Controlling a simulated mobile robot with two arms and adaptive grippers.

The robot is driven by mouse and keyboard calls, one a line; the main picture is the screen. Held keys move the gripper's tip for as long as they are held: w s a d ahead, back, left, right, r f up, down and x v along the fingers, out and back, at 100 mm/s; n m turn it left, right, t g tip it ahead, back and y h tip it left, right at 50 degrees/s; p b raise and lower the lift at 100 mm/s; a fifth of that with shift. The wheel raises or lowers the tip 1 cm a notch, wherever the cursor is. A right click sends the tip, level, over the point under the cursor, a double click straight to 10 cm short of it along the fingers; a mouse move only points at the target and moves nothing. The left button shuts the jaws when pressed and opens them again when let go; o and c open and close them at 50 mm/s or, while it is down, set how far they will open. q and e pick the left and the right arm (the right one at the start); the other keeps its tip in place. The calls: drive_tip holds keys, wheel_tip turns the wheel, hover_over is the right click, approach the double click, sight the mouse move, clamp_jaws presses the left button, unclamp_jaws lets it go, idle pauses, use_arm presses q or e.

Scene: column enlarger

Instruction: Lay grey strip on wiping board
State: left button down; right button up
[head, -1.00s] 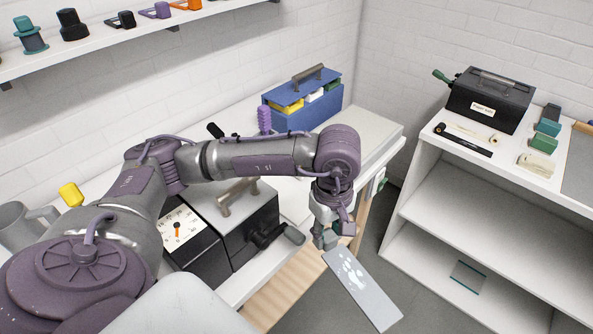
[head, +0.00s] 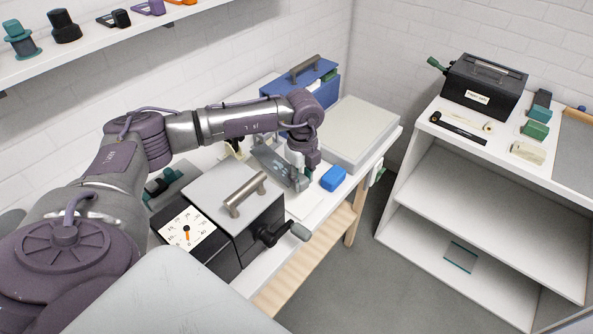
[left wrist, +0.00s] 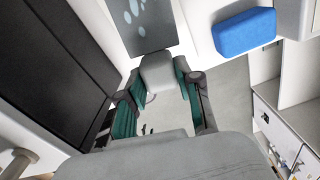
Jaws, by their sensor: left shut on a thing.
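The grey strip (head: 268,160) is a flat grey plate with pale wet-looking spots. My left gripper (head: 300,181) is shut on its near end and holds it over the bench. In the left wrist view the strip (left wrist: 148,28) reaches forward from the gripper (left wrist: 160,72). A thick pale slab (head: 352,132), which looks like the wiping board, lies at the bench's right end, behind and right of the gripper. A blue block (head: 333,178), perhaps a sponge, sits just right of the gripper; it also shows in the left wrist view (left wrist: 245,32). My right gripper is out of view.
A black timer box (head: 187,236) and a grey-lidded box with a crank (head: 233,200) stand at the bench front. A blue case (head: 318,75) stands behind. A white shelf unit (head: 470,205) is across a floor gap. A wall shelf (head: 120,38) hangs upper left.

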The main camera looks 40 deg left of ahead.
use_arm(q)
drive_tip(key=shift+w+a+n, duration=0.2)
drive_tip(key=shift+a+n, duration=0.25)
drive_tip(key=shift+n, duration=0.55)
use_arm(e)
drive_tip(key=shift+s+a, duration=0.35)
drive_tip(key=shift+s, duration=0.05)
use_arm(q)
drive_tip(key=shift+d, duration=0.25)
drive_tip(key=b, duration=0.3)
hover_over(301, 200)
drive_tip(key=shift+a+f, duration=0.1)
drive_tip(key=shift+f, duration=2.2)
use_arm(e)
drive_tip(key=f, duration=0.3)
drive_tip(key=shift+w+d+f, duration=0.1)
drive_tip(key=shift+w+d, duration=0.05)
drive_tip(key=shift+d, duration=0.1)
use_arm(q)
drive_tip(key=shift+f, duration=0.15)
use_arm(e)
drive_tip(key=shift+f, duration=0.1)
use_arm(q)
drive_tip(key=shift+f+b, duration=0.2)
drive_tip(key=shift+b, duration=0.1)
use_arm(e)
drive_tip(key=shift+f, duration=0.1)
